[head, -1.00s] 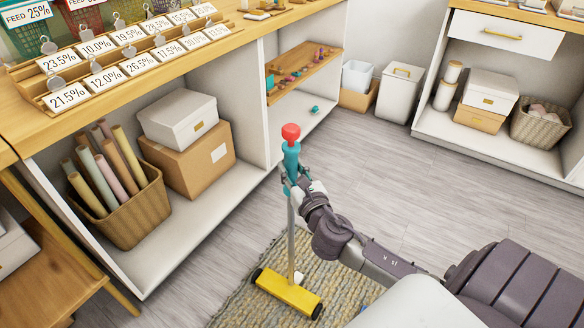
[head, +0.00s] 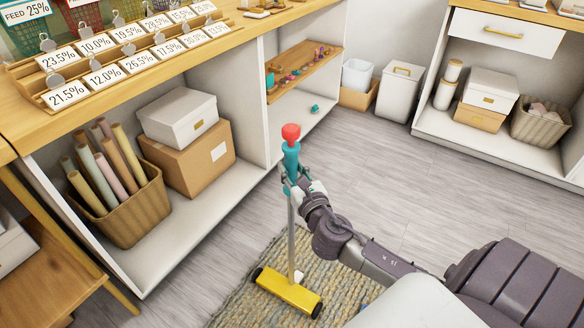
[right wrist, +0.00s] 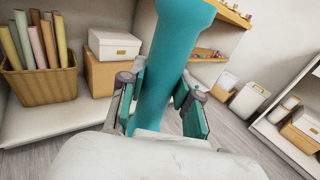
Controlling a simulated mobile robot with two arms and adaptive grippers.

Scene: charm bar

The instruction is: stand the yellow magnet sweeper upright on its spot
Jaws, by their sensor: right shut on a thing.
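The magnet sweeper (head: 291,225) stands upright in the head view, with a yellow base (head: 289,292), a grey pole, a teal grip and a red knob on top. Its base is at the woven mat (head: 240,300); I cannot tell whether it touches. My right gripper (head: 291,183) is shut on the teal grip below the knob. In the right wrist view the teal grip (right wrist: 170,65) runs between the two fingers of the right gripper (right wrist: 160,107). The sweeper's spot cannot be made out. My left gripper is not in view.
An open white shelf unit (head: 190,225) stands to the left, holding a basket of rolls (head: 130,215) and boxes (head: 190,150). White bins (head: 398,92) stand at the back. The grey floor (head: 390,170) right of the sweeper is clear apart from my arm.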

